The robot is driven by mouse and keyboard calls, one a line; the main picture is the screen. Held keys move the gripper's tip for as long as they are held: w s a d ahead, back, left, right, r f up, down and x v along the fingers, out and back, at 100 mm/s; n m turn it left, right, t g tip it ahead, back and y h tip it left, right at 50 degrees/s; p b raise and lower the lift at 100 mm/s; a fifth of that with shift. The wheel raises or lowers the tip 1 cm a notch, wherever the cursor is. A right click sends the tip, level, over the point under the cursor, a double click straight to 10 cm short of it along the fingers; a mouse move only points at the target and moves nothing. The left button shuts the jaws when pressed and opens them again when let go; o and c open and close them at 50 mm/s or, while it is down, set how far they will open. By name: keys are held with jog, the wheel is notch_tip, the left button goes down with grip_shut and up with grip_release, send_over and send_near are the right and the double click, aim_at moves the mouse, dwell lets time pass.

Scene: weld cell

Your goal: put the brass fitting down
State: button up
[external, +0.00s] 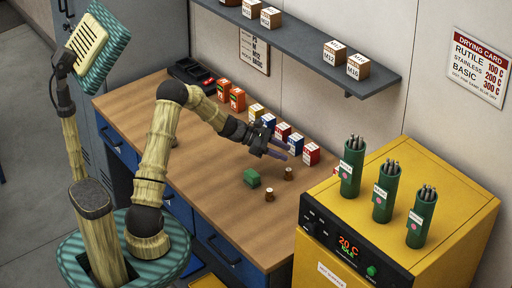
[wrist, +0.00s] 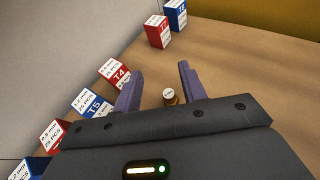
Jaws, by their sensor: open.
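A small brass-coloured cylinder with a pale top (wrist: 169,97), which looks like the brass fitting, stands upright on the bench. In the wrist view it shows in the gap between the fingers of my gripper (wrist: 158,88), touching neither. My gripper (external: 277,152) is open and empty, above the bench near the row of small boxes. In the external view two similar small brown cylinders stand on the bench: one right of the green block (external: 289,173) and one in front of it (external: 269,194). I cannot tell for certain which one the wrist view shows.
A green block (external: 252,178) lies near the cylinders. Small labelled boxes (external: 311,154) line the wall side of the bench. A yellow oven (external: 453,212) with green rod holders (external: 383,196) stands at the right. A shelf (external: 310,52) hangs above. The bench front is mostly clear.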

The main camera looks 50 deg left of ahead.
jog(key=shift+r, duration=0.15)
dwell(0.4)
jog(key=s+d+f+m+g+y, duration=0.1)
jog(key=s+d+m+g+y, duration=0.2)
jog(key=s+m, duration=0.35)
jog(key=s+d+m+g+y, duration=0.1)
jog(key=s+d+m+g, duration=0.4)
jog(key=s, duration=0.3)
jog(key=s+r+m+t+y, duration=0.1)
jog(key=s+r+m+y, duration=0.2)
jog(key=s+m, duration=1.1)
jog(key=s+y, duration=0.1)
jog(key=y, duration=0.2)
jog(key=shift+a+t, duration=0.3)
jog(key=shift+a, duration=0.1)
jog(key=shift+m, duration=0.25)
jog(key=shift+o, duration=0.6)
